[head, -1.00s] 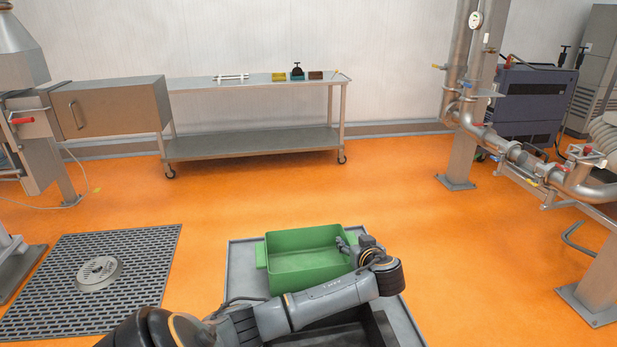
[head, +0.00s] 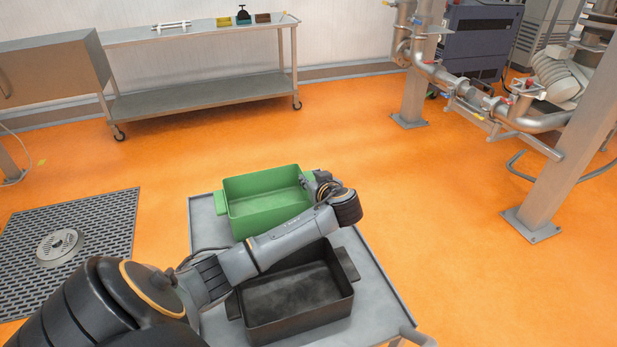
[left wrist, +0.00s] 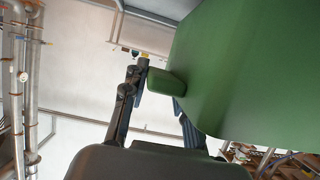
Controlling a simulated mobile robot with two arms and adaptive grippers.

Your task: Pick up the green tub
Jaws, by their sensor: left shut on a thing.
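The green tub (head: 262,190) is an open, empty rectangular bin at the far end of the grey cart top (head: 205,222). My left arm reaches across the cart to the tub's right end. My left gripper (head: 318,180) is at the tub's right handle, partly hidden behind its own wrist. In the left wrist view, the tub's green wall (left wrist: 240,75) fills the upper right. Its handle (left wrist: 165,84) sits between the fingers of my left gripper (left wrist: 160,98), which is shut on it. Whether the tub touches the cart top is hard to tell. My right gripper is not in view.
A black tub (head: 298,298) stands on the cart nearer me, under my left forearm. A steel table (head: 200,95) with small items is at the back. Pipes and a post (head: 560,150) stand at the right. A floor grate (head: 95,225) is at the left. Orange floor between is clear.

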